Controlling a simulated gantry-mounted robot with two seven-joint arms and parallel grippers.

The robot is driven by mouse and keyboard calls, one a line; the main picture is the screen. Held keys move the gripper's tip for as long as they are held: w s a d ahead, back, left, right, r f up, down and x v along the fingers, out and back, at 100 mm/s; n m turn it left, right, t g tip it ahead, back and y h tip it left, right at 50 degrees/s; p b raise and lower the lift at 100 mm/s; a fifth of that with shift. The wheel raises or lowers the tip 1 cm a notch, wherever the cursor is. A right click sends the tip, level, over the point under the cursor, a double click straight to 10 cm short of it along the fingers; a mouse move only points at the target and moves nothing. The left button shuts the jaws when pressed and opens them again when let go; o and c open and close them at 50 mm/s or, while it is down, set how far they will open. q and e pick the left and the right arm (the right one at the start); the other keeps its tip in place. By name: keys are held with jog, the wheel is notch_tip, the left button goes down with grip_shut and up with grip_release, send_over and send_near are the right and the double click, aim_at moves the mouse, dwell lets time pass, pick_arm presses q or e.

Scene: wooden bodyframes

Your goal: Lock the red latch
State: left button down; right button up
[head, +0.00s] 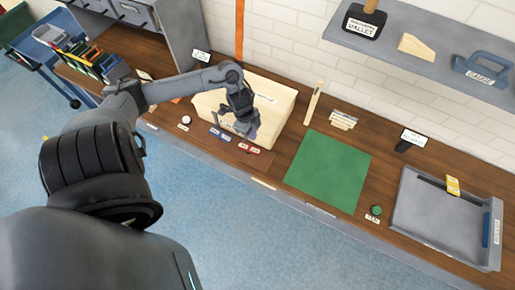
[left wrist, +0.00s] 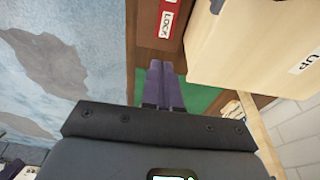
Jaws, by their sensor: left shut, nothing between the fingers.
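The red latch (head: 249,148) lies on a dark strip along the bench front, before a pale wooden box (head: 281,104). In the left wrist view the red latch (left wrist: 166,22) shows large near the top, with a white LOCK label, and the box (left wrist: 235,48) is to its right. My left gripper (head: 246,130) is over the box's front side, close to the red latch. Its fingers (left wrist: 161,68) are shut and empty, pointing toward the latch with a small gap in the picture; contact cannot be told. My right gripper is not in view.
A blue latch (head: 219,134) is left of the red one. A green mat (head: 328,171) lies to the right, with a grey tray (head: 444,221) beyond it. Small wooden pieces (head: 343,119) stand near the wall. A shelf (head: 420,42) hangs above at right.

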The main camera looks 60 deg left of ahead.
aim_at(259, 153)
pick_arm(q)
jog(key=b+x, duration=0.1)
jog(key=x, duration=1)
jog(key=shift+f, duration=0.2)
